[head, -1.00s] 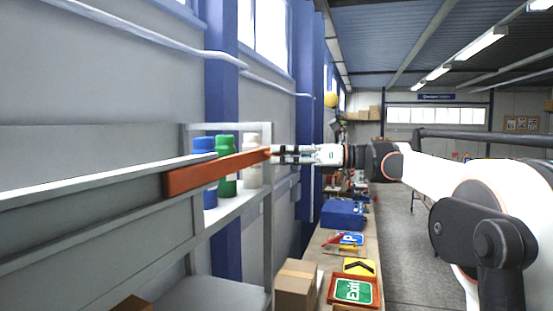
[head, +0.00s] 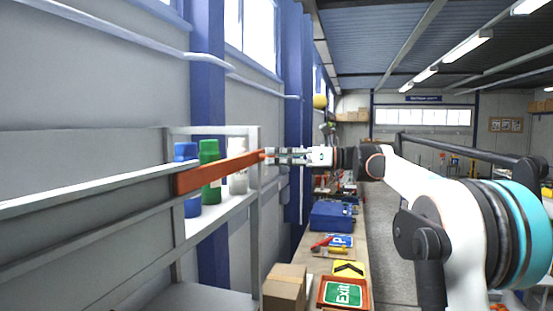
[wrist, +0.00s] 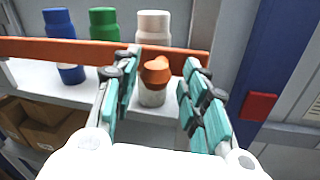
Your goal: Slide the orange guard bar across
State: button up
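The orange guard bar (head: 215,174) runs along a grey rail, in front of a shelf with bottles. In the wrist view the bar (wrist: 60,50) spans from the left edge to just right of the white bottle, and an orange knob (wrist: 156,71) sticks out near its right end. My gripper (head: 268,155) is at the bar's far end. In the wrist view my gripper's teal-padded fingers (wrist: 160,62) are apart, one on each side of the knob, with visible gaps. Whether a finger touches the knob I cannot tell.
Blue (head: 186,152), green (head: 210,170) and white (head: 238,182) bottles stand on the shelf behind the bar. A cardboard box (head: 284,288), a green exit sign (head: 342,294) and a blue case (head: 331,215) are on the bench below. The aisle floor at right is clear.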

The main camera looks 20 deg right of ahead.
jog(key=v, duration=1.2)
dwell(0.5)
